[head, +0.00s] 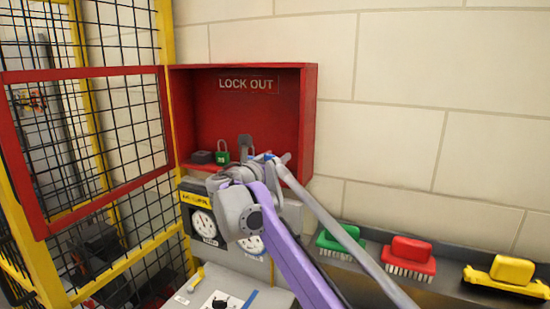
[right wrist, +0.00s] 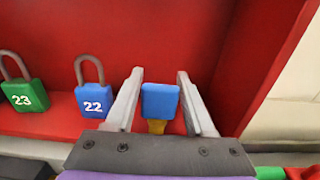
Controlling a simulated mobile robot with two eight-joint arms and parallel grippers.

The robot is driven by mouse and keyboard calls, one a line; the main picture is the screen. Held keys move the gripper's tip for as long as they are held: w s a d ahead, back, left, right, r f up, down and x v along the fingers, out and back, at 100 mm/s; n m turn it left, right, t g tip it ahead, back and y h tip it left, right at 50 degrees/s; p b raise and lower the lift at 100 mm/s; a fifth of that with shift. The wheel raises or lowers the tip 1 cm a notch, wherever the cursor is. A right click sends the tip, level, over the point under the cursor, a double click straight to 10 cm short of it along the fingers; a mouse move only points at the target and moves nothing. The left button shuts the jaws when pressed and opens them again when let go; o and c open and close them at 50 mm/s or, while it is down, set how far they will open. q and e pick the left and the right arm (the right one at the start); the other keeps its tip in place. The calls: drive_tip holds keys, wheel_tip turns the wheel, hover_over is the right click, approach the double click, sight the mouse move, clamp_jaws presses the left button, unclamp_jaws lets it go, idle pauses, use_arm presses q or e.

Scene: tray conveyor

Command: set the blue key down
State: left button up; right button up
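The blue key (right wrist: 159,100) shows in the right wrist view, with its blue head up between my fingers and a yellow lower part toward the gripper's body. My right gripper (right wrist: 160,80) has its fingers apart, one on each side of the key, with narrow gaps showing beside the blue head. The key seems to be at the red floor of the lockout box; its exact contact is hard to tell. In the head view my right gripper (head: 265,158) reaches into the red lockout box (head: 309,120) and mostly hides the key. My left gripper is not in view.
A blue padlock 22 (right wrist: 93,101) stands just left of my fingers, and a green padlock 23 (right wrist: 25,97) farther left. The box's right wall is close. Green, red (head: 409,258) and yellow (head: 510,272) brushes lie on a ledge at right.

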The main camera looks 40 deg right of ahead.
drive_tip(key=shift+o, duration=1)
drive_tip(key=shift+r, duration=0.15)
drive_tip(key=b+v, duration=0.1)
drive_tip(key=v, duration=1.1)
